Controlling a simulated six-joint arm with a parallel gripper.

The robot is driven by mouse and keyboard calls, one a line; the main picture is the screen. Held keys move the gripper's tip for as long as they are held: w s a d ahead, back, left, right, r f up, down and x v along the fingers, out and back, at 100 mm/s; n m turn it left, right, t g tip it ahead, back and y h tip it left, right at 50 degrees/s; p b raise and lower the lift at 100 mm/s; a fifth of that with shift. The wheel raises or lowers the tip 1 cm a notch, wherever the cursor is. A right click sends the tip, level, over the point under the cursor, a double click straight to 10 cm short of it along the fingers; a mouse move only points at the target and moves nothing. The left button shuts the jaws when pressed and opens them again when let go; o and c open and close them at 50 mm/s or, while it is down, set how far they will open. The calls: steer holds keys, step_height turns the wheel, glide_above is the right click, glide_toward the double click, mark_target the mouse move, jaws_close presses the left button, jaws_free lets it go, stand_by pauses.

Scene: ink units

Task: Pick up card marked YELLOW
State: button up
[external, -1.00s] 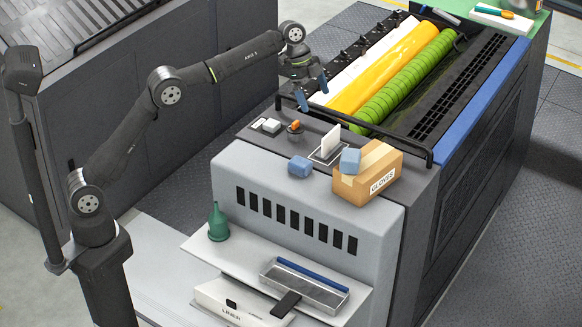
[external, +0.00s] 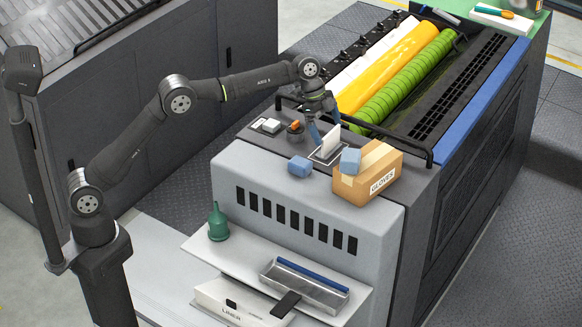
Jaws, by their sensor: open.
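A white card (external: 331,142) stands upright in a small dark holder with a pale outline (external: 318,158) on top of the grey machine. No marking on the card can be read from here, so I cannot tell whether it says YELLOW. My gripper (external: 324,126) is open and points down, with its blue fingers right at the card's upper part. One finger is on the left side of the card and the other is at its upper right. I cannot tell whether either finger touches it.
A GLOVES box (external: 378,176) with a blue cloth-like block (external: 350,161) stands close on the right. Another blue block (external: 299,167) lies in front. A small dark cup with something orange (external: 295,131) and white blocks (external: 267,125) are on the left. A black rail (external: 400,148) runs behind.

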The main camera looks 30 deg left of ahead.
mark_target(332, 150)
steer(key=x, duration=0.5)
steer(key=shift+d, duration=0.15)
steer(key=c, duration=0.7)
steer(key=shift+r, duration=0.1)
